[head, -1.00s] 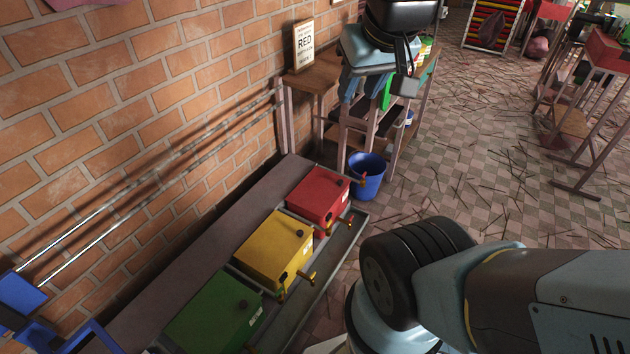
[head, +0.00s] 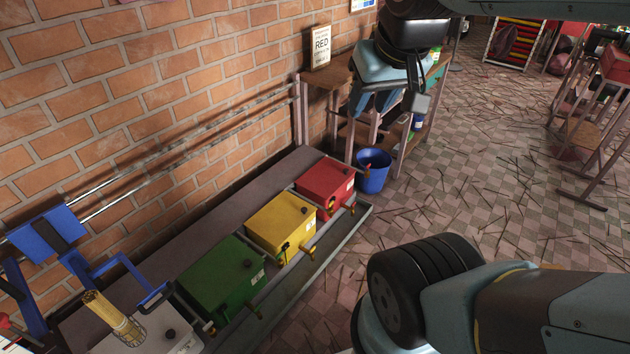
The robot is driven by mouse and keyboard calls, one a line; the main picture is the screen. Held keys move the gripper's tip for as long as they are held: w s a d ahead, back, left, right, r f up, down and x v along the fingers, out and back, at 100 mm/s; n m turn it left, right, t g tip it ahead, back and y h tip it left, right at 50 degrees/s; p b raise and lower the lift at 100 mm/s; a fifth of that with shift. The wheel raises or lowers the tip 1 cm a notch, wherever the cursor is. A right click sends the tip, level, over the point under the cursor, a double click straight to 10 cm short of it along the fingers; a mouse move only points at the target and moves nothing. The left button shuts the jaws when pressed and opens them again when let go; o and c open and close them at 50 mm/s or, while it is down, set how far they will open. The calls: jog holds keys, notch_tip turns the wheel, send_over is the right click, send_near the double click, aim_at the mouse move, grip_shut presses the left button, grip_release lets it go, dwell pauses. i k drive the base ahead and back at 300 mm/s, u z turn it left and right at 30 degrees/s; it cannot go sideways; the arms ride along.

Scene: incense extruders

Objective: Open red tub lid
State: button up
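The red tub (head: 322,183) is a box at the far end of a row of tubs on a low bench along the brick wall. Its lid looks closed, with a small dark knob on top and a tap at its front. My arm's end (head: 395,75) hangs beyond the red tub, at the upper middle right of the head view, apart from the tub.
A yellow tub (head: 280,222), a green tub (head: 222,280) and a white tub (head: 160,325) stand nearer in the row. A blue bucket (head: 373,172) stands beyond the red tub. A sign reading RED (head: 321,47) stands on a wooden table (head: 318,78). The floor at right is mostly open, with scattered sticks.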

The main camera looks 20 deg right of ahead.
aim_at(327, 176)
jog(key=z, duration=0.05)
jog(key=k, duration=0.3)
jog(key=z, duration=0.4)
jog(key=i, duration=1)
jog(key=z, duration=0.4)
jog(key=k, duration=1.3)
jog(key=z, duration=0.8)
jog(key=i, duration=1.65)
jog(key=u, duration=0.9)
jog(key=i, duration=0.75)
jog(key=u, duration=0.65)
